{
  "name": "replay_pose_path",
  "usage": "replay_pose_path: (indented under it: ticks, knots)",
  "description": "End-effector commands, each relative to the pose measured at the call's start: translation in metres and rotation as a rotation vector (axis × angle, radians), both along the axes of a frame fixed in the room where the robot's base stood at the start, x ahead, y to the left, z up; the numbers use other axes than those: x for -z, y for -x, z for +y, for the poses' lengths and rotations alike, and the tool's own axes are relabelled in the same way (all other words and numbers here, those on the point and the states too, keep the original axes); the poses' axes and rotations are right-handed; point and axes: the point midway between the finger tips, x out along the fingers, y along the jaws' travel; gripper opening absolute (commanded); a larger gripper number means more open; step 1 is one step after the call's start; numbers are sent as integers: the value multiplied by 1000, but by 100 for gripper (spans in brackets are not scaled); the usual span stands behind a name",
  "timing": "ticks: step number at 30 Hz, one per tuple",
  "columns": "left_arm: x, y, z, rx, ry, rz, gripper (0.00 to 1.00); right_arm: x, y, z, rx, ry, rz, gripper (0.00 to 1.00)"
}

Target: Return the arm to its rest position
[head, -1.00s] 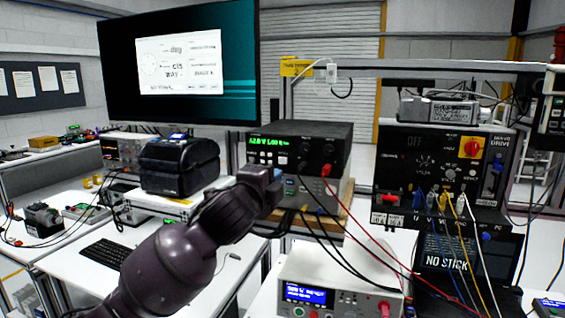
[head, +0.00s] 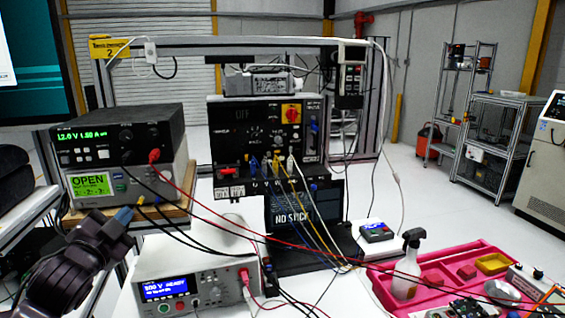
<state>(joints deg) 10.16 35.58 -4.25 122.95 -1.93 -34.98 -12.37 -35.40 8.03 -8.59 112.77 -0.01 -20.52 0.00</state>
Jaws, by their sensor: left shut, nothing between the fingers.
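My left arm comes in at the lower left, dark purple-black. Its gripper (head: 125,215) is shut and empty, with a small bluish tip. In the picture it lies just below the stacked bench instruments, in front of the cables there. Whether it touches a cable cannot be told. The upper instrument (head: 122,136) is a black power supply with green digits. The lower one (head: 135,182) has a green screen reading OPEN. My right gripper is not in view.
A white instrument (head: 190,287) with a blue screen stands right of my arm. Black and red cables cross the bench. A drive panel (head: 262,138), laptop (head: 300,208), spray bottle (head: 406,265) and pink tray (head: 455,262) are farther right. Open floor lies behind.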

Motion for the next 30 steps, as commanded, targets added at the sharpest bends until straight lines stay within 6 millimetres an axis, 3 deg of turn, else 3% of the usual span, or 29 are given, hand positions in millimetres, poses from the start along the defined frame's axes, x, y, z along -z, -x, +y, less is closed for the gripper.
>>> replay_pose_path:
  ticks: [1,8,14,18,21,24,30]
  knots:
    - [29,4,-1,10,61,36,0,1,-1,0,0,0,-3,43]
    - [159,42,-11,20,353,199,0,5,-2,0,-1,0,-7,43]
    - [267,101,-22,-39,550,350,0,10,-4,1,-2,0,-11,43]
    - [333,154,-31,-110,644,462,0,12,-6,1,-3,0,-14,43]
    - [371,193,-37,-167,696,540,0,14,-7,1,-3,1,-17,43]
    - [395,225,-41,-213,732,592,0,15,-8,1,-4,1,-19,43]
    - [415,258,-41,-259,754,644,0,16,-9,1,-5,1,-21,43]
